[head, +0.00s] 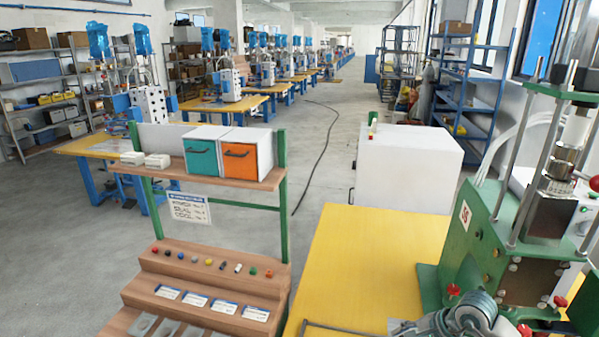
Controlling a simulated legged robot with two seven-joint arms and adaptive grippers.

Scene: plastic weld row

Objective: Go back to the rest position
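Neither gripper's fingers can be made out in the head view. Grey rounded mechanical parts (466,319) show at the bottom edge, in front of the green machine. I cannot tell whether they belong to my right arm or to the machine. No part of my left arm shows. No held object is visible.
A wooden stepped rack (205,262) with small coloured buttons and labels stands at lower left, below teal (202,158) and orange (241,157) drawers. A yellow table (362,262) is in the middle. A green press (500,235) stands at right, a white cabinet (408,172) behind.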

